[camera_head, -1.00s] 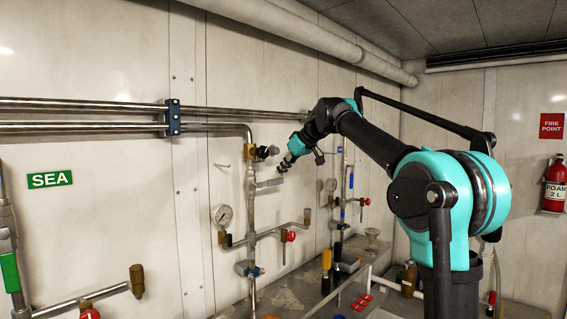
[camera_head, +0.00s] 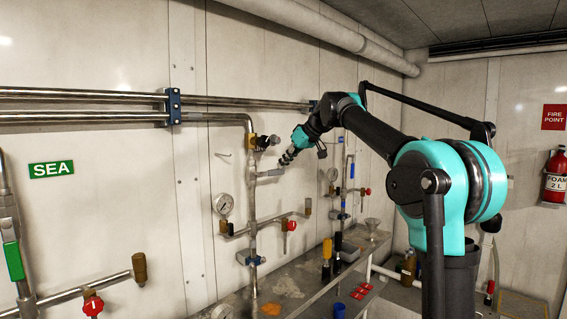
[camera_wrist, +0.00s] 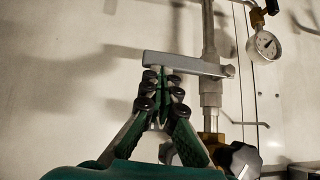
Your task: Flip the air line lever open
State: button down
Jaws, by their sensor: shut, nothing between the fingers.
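A flat grey lever (camera_wrist: 185,63) juts sideways from a valve on the standing pipe (camera_wrist: 208,35) in the wrist view. It also shows as a short pale bar (camera_head: 270,173) in the head view. No label naming it as the air line is readable. My gripper (camera_wrist: 166,78) is shut and empty, its dark fingertips at the lever's edge, near its free end. I cannot tell whether they touch it. In the head view my gripper (camera_head: 286,158) is just right of the lever and slightly above it.
A black knob (camera_wrist: 243,160) and a pressure gauge (camera_wrist: 265,45) are near the lever. Red-handled valves (camera_head: 290,225) sit lower on the pipework. A second pipe with a blue handle (camera_head: 349,166) stands to the right. A bench (camera_head: 290,285) runs below.

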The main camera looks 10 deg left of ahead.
jog(key=shift+f, duration=0.1)
jog(key=f+g+y, duration=0.1)
jog(key=f+m+g, duration=0.1)
jog(key=shift+w+d+f+y, duration=0.2)
jog(key=shift+w+f+y, duration=0.1)
jog(key=shift+y, duration=0.1)
jog(key=s+a+f+m+g+y, duration=0.3)
jog(key=s+f+m+g+y, duration=0.2)
jog(key=f+m+y, duration=0.2)
jog(key=shift+a+f+y, duration=0.4)
jog(key=shift+f, duration=0.9)
